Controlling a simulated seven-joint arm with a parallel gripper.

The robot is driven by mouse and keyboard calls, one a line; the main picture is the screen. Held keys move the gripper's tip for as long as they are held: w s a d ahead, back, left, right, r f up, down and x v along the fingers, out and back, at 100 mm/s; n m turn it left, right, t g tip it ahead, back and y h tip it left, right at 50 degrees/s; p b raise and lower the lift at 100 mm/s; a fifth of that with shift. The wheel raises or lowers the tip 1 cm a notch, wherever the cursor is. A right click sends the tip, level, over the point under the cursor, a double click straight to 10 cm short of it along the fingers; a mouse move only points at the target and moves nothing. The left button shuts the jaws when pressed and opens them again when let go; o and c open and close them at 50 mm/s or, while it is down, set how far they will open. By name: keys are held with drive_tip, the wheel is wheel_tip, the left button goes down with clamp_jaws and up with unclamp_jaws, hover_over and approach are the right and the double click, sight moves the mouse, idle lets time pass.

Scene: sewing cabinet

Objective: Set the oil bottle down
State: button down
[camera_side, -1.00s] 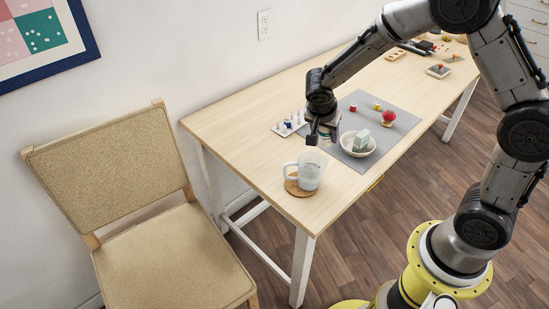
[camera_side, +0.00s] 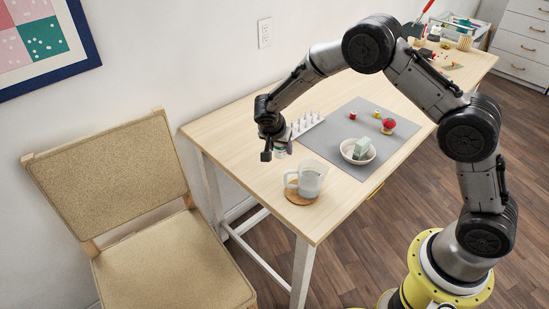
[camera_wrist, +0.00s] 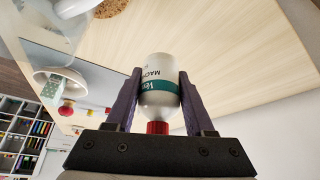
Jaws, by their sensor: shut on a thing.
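The oil bottle (camera_wrist: 158,82) is white with a teal label and a red cap. My gripper (camera_wrist: 160,90) is shut on it, one finger on each side, with the cap toward the wrist. In the side view my gripper (camera_side: 268,150) is at the table's back left part, behind the mug and left of the spool rack. The bottle (camera_side: 280,152) shows partly behind the fingers there. I cannot tell whether its base touches the table (camera_side: 245,166) or is just above it.
A spool rack (camera_side: 307,124) is to the right. A grey mat (camera_side: 342,122) carries a bowl (camera_side: 371,157) and a red pincushion (camera_side: 389,124). The table's left end is clear.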

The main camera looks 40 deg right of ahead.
sight(276, 162)
drive_tip(key=shift+w+f, duration=1.25)
drive_tip(key=shift+f, duration=1.7)
drive_tip(key=shift+f, duration=0.15)
drive_tip(key=shift+c, duration=1.4)
unclamp_jaws()
